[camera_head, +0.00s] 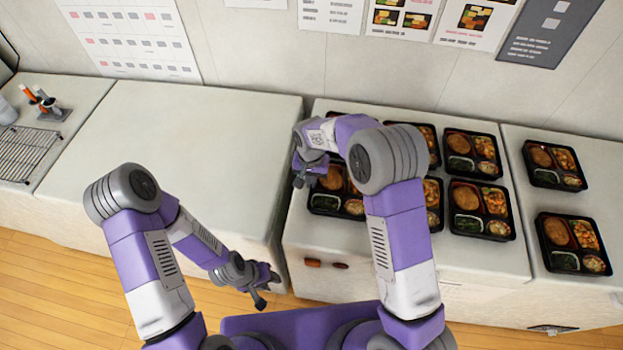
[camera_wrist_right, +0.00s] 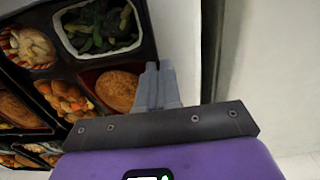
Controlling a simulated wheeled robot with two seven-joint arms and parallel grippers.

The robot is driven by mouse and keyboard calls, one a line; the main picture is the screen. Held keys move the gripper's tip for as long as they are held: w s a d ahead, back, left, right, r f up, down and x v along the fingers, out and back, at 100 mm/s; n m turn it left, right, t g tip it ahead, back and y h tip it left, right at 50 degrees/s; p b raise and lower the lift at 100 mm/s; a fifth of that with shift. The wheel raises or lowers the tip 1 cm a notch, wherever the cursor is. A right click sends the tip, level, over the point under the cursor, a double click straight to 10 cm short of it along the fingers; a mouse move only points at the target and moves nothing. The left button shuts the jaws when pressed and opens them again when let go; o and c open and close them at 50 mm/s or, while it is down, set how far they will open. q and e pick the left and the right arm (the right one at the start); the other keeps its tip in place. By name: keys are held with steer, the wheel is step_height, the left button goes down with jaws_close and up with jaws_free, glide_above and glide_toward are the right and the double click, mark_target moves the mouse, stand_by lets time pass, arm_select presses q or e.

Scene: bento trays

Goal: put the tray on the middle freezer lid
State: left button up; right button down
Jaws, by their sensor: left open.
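Several black bento trays with food stand in rows on a white freezer lid (camera_head: 485,255). The near-left tray (camera_head: 325,203) there is partly hidden by my right arm. My right gripper (camera_head: 303,178) is at this tray's left edge. In the right wrist view, the close-set fingers of my right gripper (camera_wrist_right: 158,85) are at the outer wall of a tray (camera_wrist_right: 143,28) and look shut on it. The tray appears to rest on the lid. A bare white lid (camera_head: 180,165) lies to the left. My left gripper (camera_head: 267,285) is open and empty, low in front of the freezers.
Two more trays, a far one (camera_head: 555,165) and a near one (camera_head: 573,244), stand on the right-hand lid (camera_head: 515,150). A wire rack (camera_head: 25,150) and a small tool holder (camera_head: 50,112) are at the far left. The bare lid has wide free room.

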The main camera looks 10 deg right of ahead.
steer(key=c, duration=1.3)
jaws_free()
steer(key=shift+f, duration=0.1)
steer(key=shift+c, duration=0.2)
steer(key=shift+r, duration=0.2)
step_height(320, 180, up, 12)
steer(key=p, duration=0.1)
steer(key=shift+a, duration=0.1)
